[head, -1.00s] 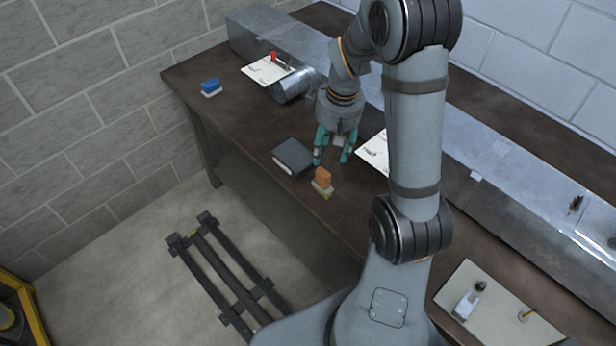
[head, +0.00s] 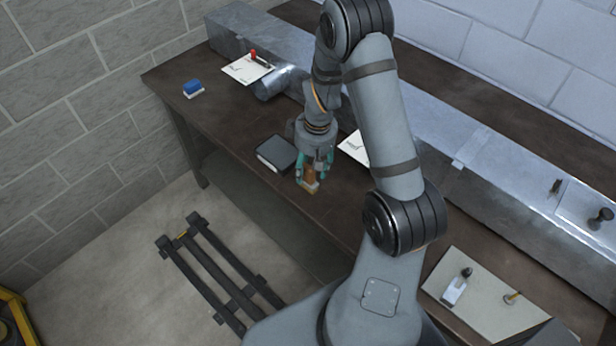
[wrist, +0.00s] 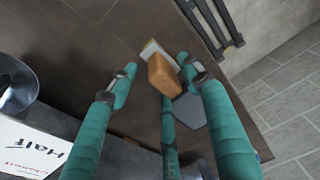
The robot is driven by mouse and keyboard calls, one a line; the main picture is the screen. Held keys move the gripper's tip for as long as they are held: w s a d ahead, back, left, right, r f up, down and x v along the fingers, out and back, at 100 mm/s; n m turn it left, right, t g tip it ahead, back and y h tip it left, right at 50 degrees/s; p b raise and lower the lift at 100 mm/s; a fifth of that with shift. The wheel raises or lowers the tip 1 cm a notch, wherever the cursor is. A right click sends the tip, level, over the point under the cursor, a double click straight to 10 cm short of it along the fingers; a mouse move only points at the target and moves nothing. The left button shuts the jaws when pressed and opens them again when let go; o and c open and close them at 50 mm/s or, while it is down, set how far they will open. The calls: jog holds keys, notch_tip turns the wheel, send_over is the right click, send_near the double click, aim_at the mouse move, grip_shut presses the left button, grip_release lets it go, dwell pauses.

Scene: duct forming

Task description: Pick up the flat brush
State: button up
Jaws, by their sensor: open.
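A block-shaped brush with an orange-brown body and pale bristle base (head: 309,175) stands on the dark table near its front edge. It also shows in the wrist view (wrist: 163,73), and I take it for the flat brush. My gripper (head: 313,178) is directly over it with teal fingers spread around it. In the wrist view my gripper (wrist: 157,78) is open, with fingers to the left and right of the orange body and a third finger below it in the picture. Gaps show at the left and right fingers; contact at the third finger I cannot tell.
A dark grey box-like block (head: 276,152) lies close to the left of the brush. A blue brush (head: 193,88) stands at the far left. White sheets (head: 246,69) and a long metal duct (head: 450,130) lie behind. A board with tools (head: 485,295) is at right.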

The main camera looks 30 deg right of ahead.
jog(key=c, duration=0.3)
grip_shut()
dwell(0.5)
